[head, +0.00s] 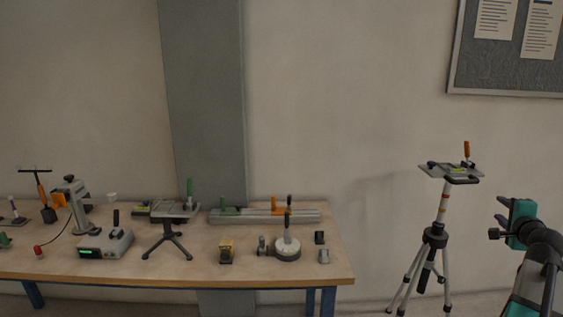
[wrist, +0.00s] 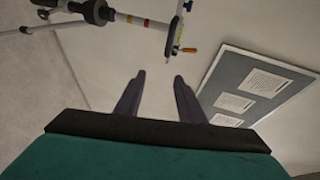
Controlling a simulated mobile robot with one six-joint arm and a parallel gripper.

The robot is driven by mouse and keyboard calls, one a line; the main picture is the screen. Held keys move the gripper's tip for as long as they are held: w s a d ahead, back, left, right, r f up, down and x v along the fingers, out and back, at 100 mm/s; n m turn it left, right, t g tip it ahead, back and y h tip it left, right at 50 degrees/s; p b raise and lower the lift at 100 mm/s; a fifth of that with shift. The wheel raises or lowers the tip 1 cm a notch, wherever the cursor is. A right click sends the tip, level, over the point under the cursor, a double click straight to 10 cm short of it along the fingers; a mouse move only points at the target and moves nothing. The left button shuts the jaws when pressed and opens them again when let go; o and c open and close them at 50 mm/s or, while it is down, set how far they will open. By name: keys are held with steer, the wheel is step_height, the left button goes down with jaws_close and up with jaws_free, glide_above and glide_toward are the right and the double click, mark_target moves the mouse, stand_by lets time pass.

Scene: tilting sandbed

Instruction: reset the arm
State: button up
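My gripper (head: 500,209) is at the right edge of the head view, at the end of my dark arm with teal parts. It is to the right of the tripod and apart from it. In the wrist view my gripper (wrist: 159,78) shows two dark fingers spread apart with nothing between them. The wrist picture is rotated, with the tripod across its top and the notice board at its right.
A tripod (head: 435,236) with a small plate (head: 452,171) and an orange-handled tool stands left of my gripper. A wooden workbench (head: 180,270) with several instruments fills the left. A notice board (head: 500,70) hangs on the wall. Floor between bench and tripod looks clear.

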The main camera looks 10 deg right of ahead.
steer(key=w+a+f+n+y, duration=0.1)
steer(key=w+a+f+y, duration=0.1)
steer(key=w+a+f, duration=0.35)
steer(key=w+a+f+n+g+y, duration=0.1)
steer(key=w+a+f+y, duration=0.15)
steer(key=a+f, duration=0.6)
steer(key=w+a+f+n+y, duration=0.1)
steer(key=w+a+f, duration=0.3)
steer(key=a+f, duration=0.3)
steer(key=s+a+f+n+g+y, duration=0.2)
steer(key=a+f+g, duration=0.1)
steer(key=a+f, duration=0.9)
steer(key=s+a+f+n+g+y, duration=0.2)
steer(key=s+a+f, duration=0.1)
steer(key=a+f, duration=0.95)
steer(key=s+a+f+n+g, duration=0.35)
steer(key=s+a+f, duration=0.35)
steer(key=s+f, duration=0.3)
steer(key=s+a+f+n+g, duration=0.35)
steer(key=s+a+f, duration=0.25)
steer(key=s+f, duration=0.35)
steer(key=s+a+f+n+g, duration=0.2)
steer(key=s+f+n+g, duration=0.15)
steer(key=s, duration=0.95)
steer(key=s+d+n+g+h, duration=0.2)
steer(key=s+d+n+g, duration=0.1)
steer(key=s, duration=0.6)
steer(key=shift+s+d+r+n, duration=0.15)
steer(key=shift+d+r+n, duration=0.1)
steer(key=shift+d+n, duration=0.6)
